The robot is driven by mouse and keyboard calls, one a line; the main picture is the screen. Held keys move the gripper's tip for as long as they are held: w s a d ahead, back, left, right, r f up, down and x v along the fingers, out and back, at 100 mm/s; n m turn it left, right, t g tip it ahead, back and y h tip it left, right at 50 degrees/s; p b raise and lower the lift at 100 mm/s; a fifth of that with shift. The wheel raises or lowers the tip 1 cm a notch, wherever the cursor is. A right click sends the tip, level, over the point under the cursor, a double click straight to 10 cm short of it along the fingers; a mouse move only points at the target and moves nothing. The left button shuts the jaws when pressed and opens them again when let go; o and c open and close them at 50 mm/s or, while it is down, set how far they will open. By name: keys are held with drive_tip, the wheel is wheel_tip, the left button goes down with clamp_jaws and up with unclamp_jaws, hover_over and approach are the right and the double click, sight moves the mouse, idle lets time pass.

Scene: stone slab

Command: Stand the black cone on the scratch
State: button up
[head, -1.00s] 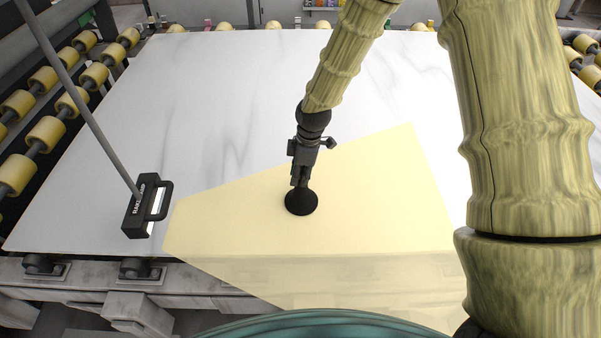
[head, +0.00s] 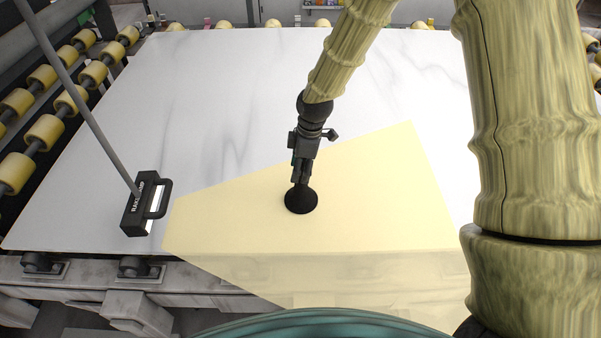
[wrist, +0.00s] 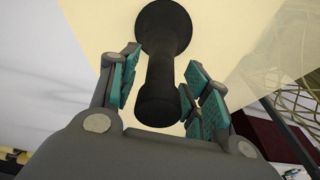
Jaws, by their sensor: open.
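The black cone (head: 301,200) stands upright on its wide round base on the white stone slab (head: 240,90), inside a pale yellow area. In the wrist view the cone (wrist: 161,62) shows its round base, narrow neck and thicker knob end. My gripper (head: 300,173) is right above the base, around the cone's upper part. In the wrist view my gripper (wrist: 160,93) is open, with teal pads on both sides of the cone and light gaps beside the knob. I cannot make out a scratch; only faint grey veins show on the slab.
A black block with a handle and a grey pole (head: 146,204) stands at the slab's left front. The pale yellow area (head: 375,190) is see-through and runs past the front edge. Yellow rollers (head: 45,133) line the left side. The slab's back half is clear.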

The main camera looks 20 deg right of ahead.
drive_tip(key=shift+s+d+r+b, duration=0.1)
drive_tip(key=shift+d+r+b, duration=0.3)
drive_tip(key=shift+r, duration=1.25)
drive_tip(key=shift+s+d+r+b, duration=0.1)
drive_tip(key=shift+r+b, duration=0.5)
drive_tip(key=shift+r, duration=1.1)
drive_tip(key=shift+d+r+b, duration=0.2)
drive_tip(key=shift+r+b, duration=0.3)
drive_tip(key=shift+r, duration=1.15)
